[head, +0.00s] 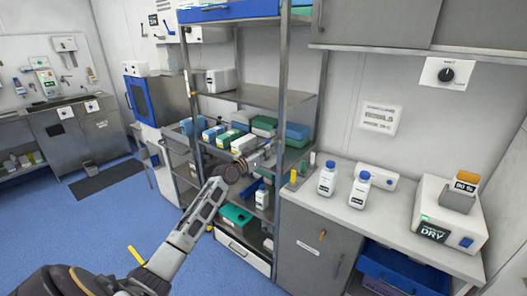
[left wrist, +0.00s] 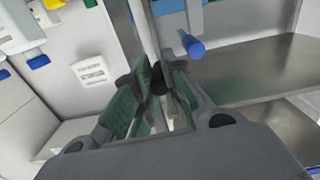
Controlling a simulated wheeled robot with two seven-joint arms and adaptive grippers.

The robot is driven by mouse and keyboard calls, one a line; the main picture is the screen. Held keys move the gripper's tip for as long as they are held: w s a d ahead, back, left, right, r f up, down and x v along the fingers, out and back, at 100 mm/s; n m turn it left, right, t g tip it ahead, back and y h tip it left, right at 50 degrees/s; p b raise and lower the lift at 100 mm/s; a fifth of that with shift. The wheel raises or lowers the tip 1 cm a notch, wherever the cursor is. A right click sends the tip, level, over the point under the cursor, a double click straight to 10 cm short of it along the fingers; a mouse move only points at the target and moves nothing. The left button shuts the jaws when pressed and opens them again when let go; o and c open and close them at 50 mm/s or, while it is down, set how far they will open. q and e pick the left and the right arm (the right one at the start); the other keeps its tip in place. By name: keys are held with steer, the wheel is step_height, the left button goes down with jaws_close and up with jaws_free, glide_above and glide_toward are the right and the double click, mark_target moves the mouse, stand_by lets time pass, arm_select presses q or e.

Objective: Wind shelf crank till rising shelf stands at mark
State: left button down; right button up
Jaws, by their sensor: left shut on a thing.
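A metal shelf unit (head: 284,75) stands in the middle of the head view. My left gripper (head: 266,157) is at the unit's front right post, at about the height of the middle shelf. In the left wrist view its fingers (left wrist: 157,88) are closed together around a small dark part, which looks like the crank's knob; the fingers hide most of it. A blue cylinder (left wrist: 190,43) sticks out just beyond the fingers. I cannot make out the mark or which shelf is the rising one.
A counter (head: 400,222) to the right carries white bottles (head: 327,180) with blue caps and a white device (head: 433,215). An open blue drawer (head: 395,275) juts out below it. A blue-doored cabinet (head: 140,98) stands left.

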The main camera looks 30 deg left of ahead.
arm_select(q)
steer(key=shift+s+d+f+n+p, duration=0.1)
steer(key=shift+d+f+n+p, duration=0.35)
steer(key=shift+n, duration=1.3)
steer(key=shift+d+f+n+p, duration=0.1)
steer(key=shift+d+n+p, duration=0.65)
steer(key=shift+n, duration=0.95)
steer(key=shift+s+d+f+n+p, duration=0.1)
steer(key=shift+d+f+n+p, duration=0.35)
steer(key=shift+n, duration=1.3)
arm_select(e)
steer(key=shift+s+a+r, duration=0.15)
steer(key=shift+a+r, duration=0.1)
steer(key=shift+r, duration=0.7)
steer(key=shift+s+a+r, duration=0.1)
steer(key=shift+a+r, duration=0.15)
steer(key=shift+r, duration=0.65)
arm_select(q)
steer(key=shift+d+r, duration=0.1)
steer(key=c, duration=1.5)
jaws_free()
steer(key=shift+o, duration=0.4)
arm_select(e)
steer(key=shift+a, duration=0.5)
arm_select(q)
steer(key=s+a, duration=0.1)
steer(key=s, duration=1)
steer(key=shift+s, duration=0.4)
arm_select(e)
steer(key=shift+d, duration=0.25)
